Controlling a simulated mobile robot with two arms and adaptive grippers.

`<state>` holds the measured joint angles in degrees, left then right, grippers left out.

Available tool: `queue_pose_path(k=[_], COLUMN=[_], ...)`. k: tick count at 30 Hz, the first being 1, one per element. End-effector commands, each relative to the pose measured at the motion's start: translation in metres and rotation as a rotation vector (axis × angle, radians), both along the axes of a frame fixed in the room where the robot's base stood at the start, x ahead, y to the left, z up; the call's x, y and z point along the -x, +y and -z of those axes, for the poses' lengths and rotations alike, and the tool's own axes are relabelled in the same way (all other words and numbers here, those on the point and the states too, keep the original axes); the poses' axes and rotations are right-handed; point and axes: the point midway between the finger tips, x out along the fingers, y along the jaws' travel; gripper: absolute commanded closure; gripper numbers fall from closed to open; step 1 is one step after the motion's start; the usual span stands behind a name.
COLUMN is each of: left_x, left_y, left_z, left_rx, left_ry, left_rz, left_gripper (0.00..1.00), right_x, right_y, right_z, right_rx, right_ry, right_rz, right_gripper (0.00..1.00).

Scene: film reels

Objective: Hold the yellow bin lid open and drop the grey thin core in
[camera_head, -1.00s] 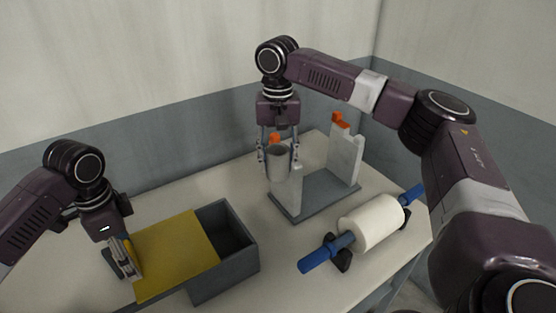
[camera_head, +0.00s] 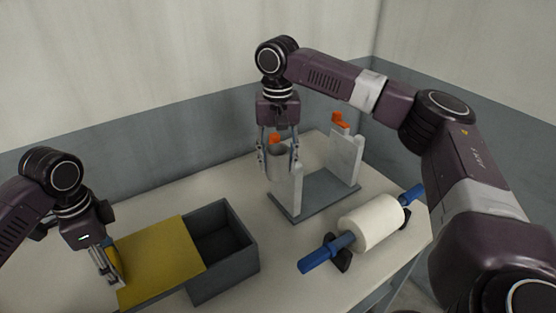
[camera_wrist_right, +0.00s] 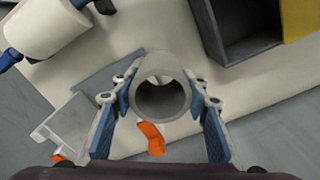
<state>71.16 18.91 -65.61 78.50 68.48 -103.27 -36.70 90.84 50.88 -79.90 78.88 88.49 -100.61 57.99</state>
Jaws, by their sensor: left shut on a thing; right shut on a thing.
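The yellow lid (camera_head: 165,258) is a flat sliding panel on the dark grey bin (camera_head: 228,272). My left gripper (camera_head: 112,268) is shut on the lid's left end. The bin's right part is uncovered and its inside looks empty; it also shows in the right wrist view (camera_wrist_right: 213,38).
A white roll (camera_head: 371,222) on a blue shaft (camera_head: 318,257) rests on black supports to the right. Bare table (camera_head: 165,215) lies behind the bin.

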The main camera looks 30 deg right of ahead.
Motion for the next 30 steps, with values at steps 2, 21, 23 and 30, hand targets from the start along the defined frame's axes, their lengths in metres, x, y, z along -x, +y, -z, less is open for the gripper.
queue_pose_path(k=[2, 21, 23, 30], left_x=[-0.002, -0.003, -0.003, -0.003], left_y=[0.005, 0.009, 0.009, 0.009], left_z=[-0.002, -0.003, -0.003, -0.003], left_rx=[-0.001, -0.001, -0.001, -0.001], left_ry=[-0.007, -0.008, -0.008, -0.008], left_rz=[-0.005, -0.006, -0.006, -0.006], left_gripper=[0.72, 0.72, 0.72, 0.72], right_x=[0.0, 0.0, 0.0, 0.0], right_y=[0.0, 0.037, 0.043, 0.066], right_z=[0.0, 0.007, 0.009, 0.013], right_rx=[0.0, -0.001, 0.0, 0.0], right_ry=[0.0, 0.001, 0.001, 0.0], right_rz=[0.0, -0.003, -0.003, -0.003], right_gripper=[0.82, 0.82, 0.82, 0.82])
